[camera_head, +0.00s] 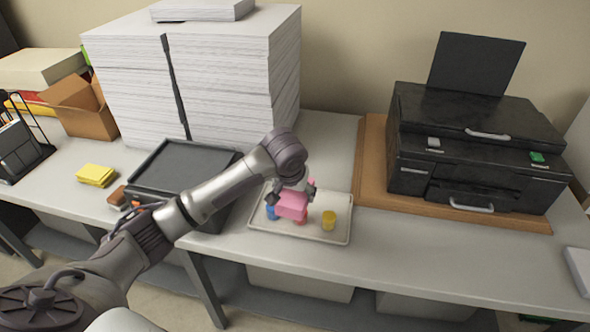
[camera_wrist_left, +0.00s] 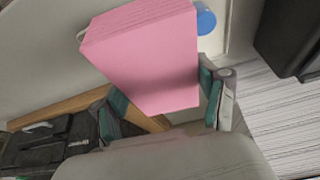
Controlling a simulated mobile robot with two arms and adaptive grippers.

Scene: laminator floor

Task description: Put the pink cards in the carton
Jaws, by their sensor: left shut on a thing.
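A stack of pink cards (camera_head: 291,207) is held between the fingers of my left gripper (camera_head: 291,192), over the tray at the middle of the table. In the left wrist view the pink cards (camera_wrist_left: 145,50) fill the space between the two fingertips (camera_wrist_left: 160,103). The left gripper is shut on them. An open brown cardboard carton (camera_head: 88,117) stands at the back left, beside the big paper stack. Its inside is mostly hidden. My right gripper is not in view.
A cream tray (camera_head: 318,238) holds a blue item (camera_head: 271,212) and a yellow item (camera_head: 329,220). A tall paper stack (camera_head: 215,85), a black tray box (camera_head: 180,165), yellow notes (camera_head: 96,175) and a black wire holder (camera_head: 22,150) are to the left. A black printer (camera_head: 470,150) stands at right.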

